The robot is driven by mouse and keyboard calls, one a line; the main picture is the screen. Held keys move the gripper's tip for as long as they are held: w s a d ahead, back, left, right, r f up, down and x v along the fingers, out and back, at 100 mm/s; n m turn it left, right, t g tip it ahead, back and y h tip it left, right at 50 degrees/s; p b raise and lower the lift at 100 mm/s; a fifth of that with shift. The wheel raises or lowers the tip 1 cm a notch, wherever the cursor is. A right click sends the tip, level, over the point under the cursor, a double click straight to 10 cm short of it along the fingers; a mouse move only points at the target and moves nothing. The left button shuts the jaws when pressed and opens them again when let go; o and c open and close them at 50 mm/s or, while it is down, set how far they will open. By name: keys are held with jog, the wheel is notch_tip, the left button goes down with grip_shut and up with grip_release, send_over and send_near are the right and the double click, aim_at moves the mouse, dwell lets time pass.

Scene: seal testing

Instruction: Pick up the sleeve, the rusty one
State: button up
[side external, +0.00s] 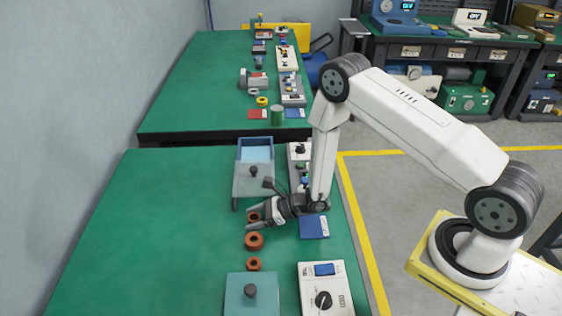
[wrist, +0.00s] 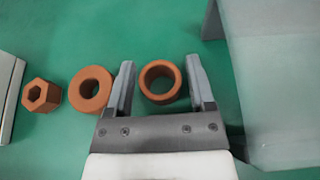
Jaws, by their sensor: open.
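The rusty sleeve (wrist: 162,100) is an orange-brown, thin-walled ring with a wide bore, standing on the green table. In the wrist view my gripper (wrist: 160,63) is open, with one finger on each side of the sleeve and a small gap visible at each side. In the side view my gripper (side external: 251,222) is low over the table beside the sleeve (side external: 254,217), which is partly hidden by the fingers. Whether the fingers reach down around it is hard to tell.
A thicker rusty ring (wrist: 92,106) lies just outside the left finger in the wrist view. A rusty hex nut (wrist: 52,99) lies farther left. A grey-blue tray (side external: 240,187) stands close on the other side. A green box (side external: 235,300) with a black knob is in front. The table's left is clear.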

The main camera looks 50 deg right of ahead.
grip_shut()
jog(key=shift+r, duration=0.2)
jog(key=shift+r, duration=0.7)
jog(key=s+d+r, duration=0.2)
jog(key=s+r, duration=0.9)
jog(key=s, duration=0.3)
jog(key=shift+r, duration=0.15)
